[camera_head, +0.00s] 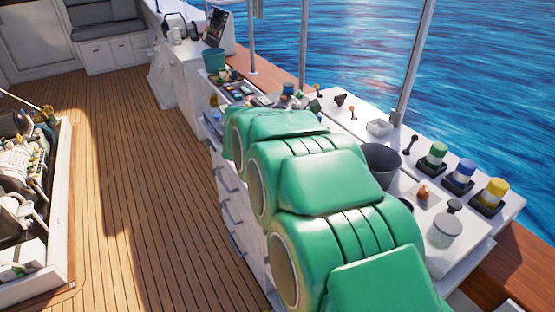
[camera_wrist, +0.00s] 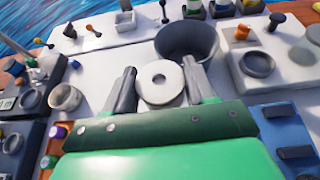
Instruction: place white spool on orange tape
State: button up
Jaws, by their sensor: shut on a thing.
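The white spool (camera_wrist: 160,77), a round disc with a central hole, sits between the two fingers of my gripper (camera_wrist: 160,84) in the wrist view. My gripper is shut on it. In the head view my green arm hides both gripper and spool. A small orange piece (camera_wrist: 243,32) stands to the right of the grey bucket, on a pale tray; it also shows in the head view (camera_head: 423,192). I cannot tell for sure whether it is the orange tape. The spool is apart from it.
The grey bucket (camera_wrist: 187,42) stands just beyond the spool, also visible in the head view (camera_head: 381,163). Green, blue and yellow capped pieces (camera_head: 460,175) stand along the right. A white bowl (camera_wrist: 65,97) is to the left. The white counter (camera_wrist: 100,62) has some bare room.

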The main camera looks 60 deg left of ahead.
jog(key=s+a+f, duration=0.1)
jog(key=s+a, duration=0.3)
jog(key=s, duration=0.8)
jog(key=shift+y, duration=0.3)
jog(key=shift+w+a+f, duration=0.9)
jog(key=shift+a+f, duration=0.7)
jog(key=shift+a, duration=0.5)
jog(key=shift+w+a+f, duration=0.95)
jog(key=shift+a+f, duration=0.6)
jog(key=shift+a, duration=0.55)
jog(key=shift+w+a+f, duration=0.9)
jog(key=shift+a+f, duration=0.7)
jog(key=shift+a, duration=0.5)
jog(key=shift+f, duration=0.1)
jog(key=shift+a+f, duration=0.15)
jog(key=shift+f, duration=1.45)
jog(key=shift+f, duration=0.1)
jog(key=o, duration=1)
jog(key=shift+o, duration=0.2)
